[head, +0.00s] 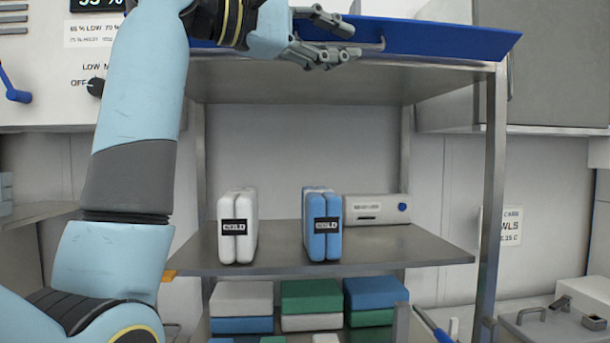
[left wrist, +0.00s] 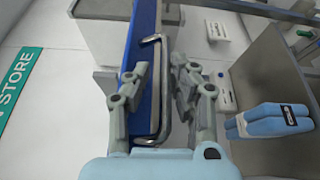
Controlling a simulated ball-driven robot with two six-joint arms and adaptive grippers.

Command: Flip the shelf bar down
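The blue shelf bar (head: 440,39) is raised along the top front edge of the metal shelf unit. Its metal handle (head: 381,43) sticks out from the front of the bar. The bar (left wrist: 142,45) and handle (left wrist: 163,85) also show in the left wrist view. My left gripper (head: 347,40) is in front of the bar at the handle, with its fingers spread apart. In the left wrist view the handle lies between the open fingers (left wrist: 160,66); I cannot tell whether they touch it. My right gripper is not in view.
The middle shelf (head: 400,245) holds a white pack (head: 237,225), a blue pack (head: 322,225) and a white box (head: 372,209). Stacked green, blue and white packs lie below. Metal posts (head: 490,190) stand at the sides. A grey cabinet (head: 560,70) hangs at the right.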

